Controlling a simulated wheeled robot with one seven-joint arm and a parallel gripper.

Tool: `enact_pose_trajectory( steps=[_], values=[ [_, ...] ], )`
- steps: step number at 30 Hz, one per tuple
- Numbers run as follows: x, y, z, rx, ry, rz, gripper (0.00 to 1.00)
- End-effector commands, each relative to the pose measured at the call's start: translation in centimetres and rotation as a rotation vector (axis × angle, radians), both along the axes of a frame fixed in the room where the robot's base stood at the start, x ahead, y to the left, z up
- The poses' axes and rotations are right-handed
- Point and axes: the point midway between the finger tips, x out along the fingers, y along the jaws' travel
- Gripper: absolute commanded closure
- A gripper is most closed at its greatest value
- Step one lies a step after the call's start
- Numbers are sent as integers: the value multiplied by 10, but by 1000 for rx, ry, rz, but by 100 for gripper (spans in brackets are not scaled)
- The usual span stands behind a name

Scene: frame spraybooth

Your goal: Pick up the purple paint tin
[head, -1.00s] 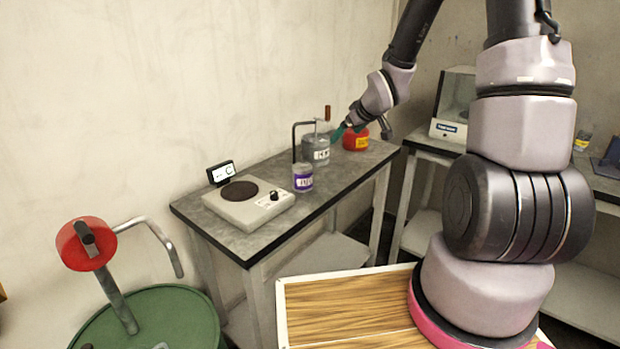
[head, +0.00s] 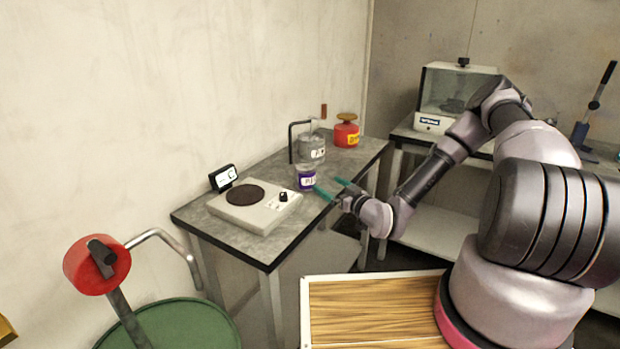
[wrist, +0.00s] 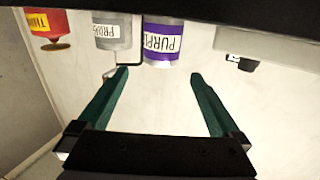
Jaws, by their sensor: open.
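The purple paint tin (head: 306,179) stands upright on the grey-topped bench, in front of the grey tin. In the wrist view my gripper (wrist: 158,76) shows both green fingers spread wide. I cannot tell whether a fingertip touches the tin.
A red tin (head: 346,134) is farther back. A hotplate (head: 254,207) with a small display (head: 223,177) sits to the left on the bench (head: 283,240). A green drum (head: 180,325) stands at front left.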

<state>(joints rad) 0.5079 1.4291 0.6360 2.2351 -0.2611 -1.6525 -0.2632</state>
Motion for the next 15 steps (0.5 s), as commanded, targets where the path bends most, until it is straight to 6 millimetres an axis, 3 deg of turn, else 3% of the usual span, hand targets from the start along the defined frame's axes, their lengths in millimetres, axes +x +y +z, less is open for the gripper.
enact_pose_trajectory(
  steps=[9, 15],
  values=[
    [35, 25, 0, 6, -11, -3, 0],
    [47, 34, 0, 6, -8, -3, 0]
  ],
)
